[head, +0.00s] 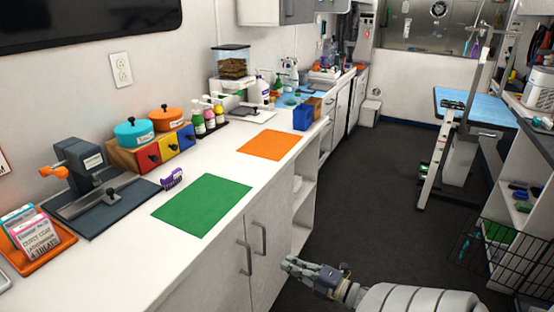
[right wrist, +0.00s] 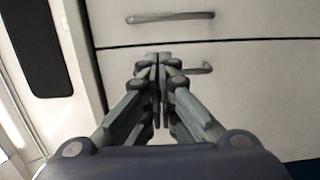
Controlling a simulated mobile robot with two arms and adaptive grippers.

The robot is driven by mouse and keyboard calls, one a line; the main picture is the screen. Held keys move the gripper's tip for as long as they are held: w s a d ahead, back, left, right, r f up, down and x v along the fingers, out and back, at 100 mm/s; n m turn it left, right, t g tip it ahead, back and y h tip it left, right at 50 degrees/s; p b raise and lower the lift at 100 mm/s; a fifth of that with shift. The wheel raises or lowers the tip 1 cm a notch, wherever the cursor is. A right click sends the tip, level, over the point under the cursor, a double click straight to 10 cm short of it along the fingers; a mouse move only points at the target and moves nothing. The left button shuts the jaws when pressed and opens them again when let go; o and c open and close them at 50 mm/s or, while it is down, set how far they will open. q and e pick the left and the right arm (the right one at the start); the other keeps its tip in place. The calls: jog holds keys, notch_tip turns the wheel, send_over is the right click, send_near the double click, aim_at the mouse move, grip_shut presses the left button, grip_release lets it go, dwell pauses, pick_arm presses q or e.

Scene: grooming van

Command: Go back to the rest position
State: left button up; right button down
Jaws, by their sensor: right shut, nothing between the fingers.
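My right gripper (head: 290,266) is in the lower middle of the head view, in front of the white counter's cabinet doors (head: 262,255). It is below the level of the countertop and apart from it. In the right wrist view its fingers (right wrist: 158,62) are closed together with nothing between them. Behind them are white fronts with dark handles (right wrist: 170,17). My left gripper does not show in either view.
The counter holds a green mat (head: 201,205), an orange mat (head: 267,145), a purple brush (head: 172,179) and colored drawers (head: 165,147). A wire basket (head: 510,255) and shelves stand at right. The dark floor (head: 375,190) between is open.

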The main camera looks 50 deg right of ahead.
jog(key=shift+s, duration=1.5)
